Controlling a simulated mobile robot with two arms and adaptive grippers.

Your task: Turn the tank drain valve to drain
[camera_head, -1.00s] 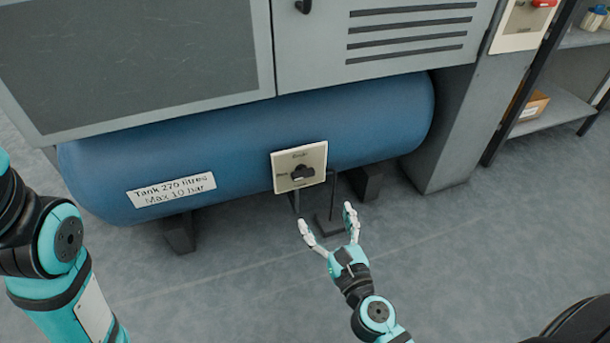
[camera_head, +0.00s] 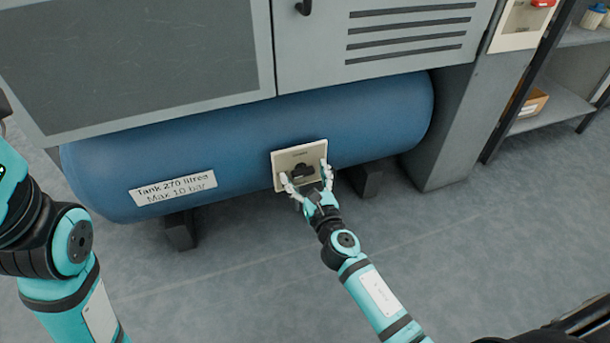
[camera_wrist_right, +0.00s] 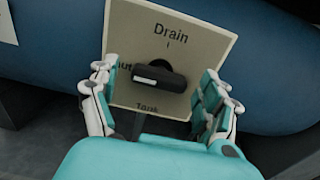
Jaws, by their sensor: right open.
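The drain valve is a black knob (camera_head: 302,170) on a cream plate (camera_head: 312,152) in front of the blue tank (camera_head: 225,140). In the right wrist view the black knob (camera_wrist_right: 158,76) lies roughly crosswise, its pale-marked end towards the left. The plate (camera_wrist_right: 205,38) reads "Drain" at the top, a partly hidden word at the left and "Tank" at the bottom. My right gripper (camera_head: 307,178) is open, its fingers on either side of the knob and apart from it in the right wrist view (camera_wrist_right: 160,95). My left arm is at the left edge; its gripper is out of view.
A grey cabinet (camera_head: 400,35) stands above the tank. A dark shelf (camera_head: 555,105) with a cardboard box (camera_head: 533,103) is at the right. The grey floor (camera_head: 460,230) in front is clear.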

